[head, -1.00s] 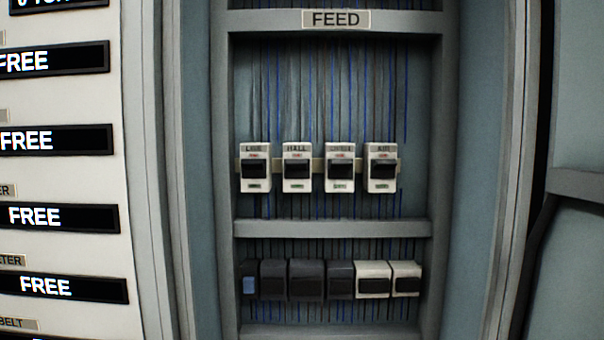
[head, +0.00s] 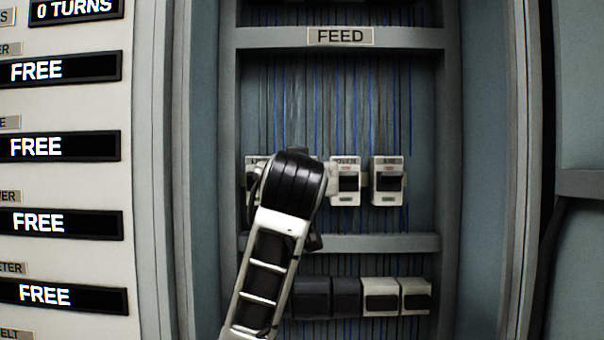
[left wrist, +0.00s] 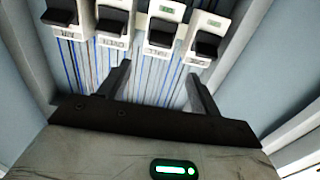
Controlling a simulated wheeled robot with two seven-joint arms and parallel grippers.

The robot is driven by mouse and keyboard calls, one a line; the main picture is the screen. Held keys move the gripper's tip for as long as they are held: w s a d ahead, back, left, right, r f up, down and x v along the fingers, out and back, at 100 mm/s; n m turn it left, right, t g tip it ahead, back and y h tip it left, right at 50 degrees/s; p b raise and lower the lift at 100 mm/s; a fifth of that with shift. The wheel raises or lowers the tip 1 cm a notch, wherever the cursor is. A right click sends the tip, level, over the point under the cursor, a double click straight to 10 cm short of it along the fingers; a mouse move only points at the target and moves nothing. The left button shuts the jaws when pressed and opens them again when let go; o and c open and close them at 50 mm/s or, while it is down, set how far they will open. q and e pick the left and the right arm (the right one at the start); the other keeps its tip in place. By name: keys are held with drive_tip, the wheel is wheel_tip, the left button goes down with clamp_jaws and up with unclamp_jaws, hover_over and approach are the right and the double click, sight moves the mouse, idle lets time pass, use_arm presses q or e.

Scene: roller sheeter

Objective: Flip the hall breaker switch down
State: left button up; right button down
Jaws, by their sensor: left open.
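The hall breaker, second from the left in its row, is hidden behind my left arm in the head view. In the left wrist view, which is upside down, the hall breaker (left wrist: 163,28) is second from the right, with a black lever near its label end and a green patch at the other. My left gripper (left wrist: 157,68) is open and empty there, its fingers apart and short of the breakers in the picture. In the head view my left wrist hides that gripper. My right gripper is out of view.
Two breakers (head: 345,181) (head: 387,181) show to the right of my arm, and the leftmost (head: 253,170) partly shows. A shelf bar (head: 385,242) runs below, above dark and white modules (head: 381,297). Cabinet side walls flank the recess; a panel of displays (head: 65,146) stands left.

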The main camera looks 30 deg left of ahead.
use_arm(q)
drive_tip(key=p+x, duration=0.1)
drive_tip(key=x, duration=0.9)
drive_tip(key=shift+w, duration=0.35)
drive_tip(key=shift+a, duration=0.15)
drive_tip(key=shift+f, duration=0.1)
drive_tip(key=c, duration=1)
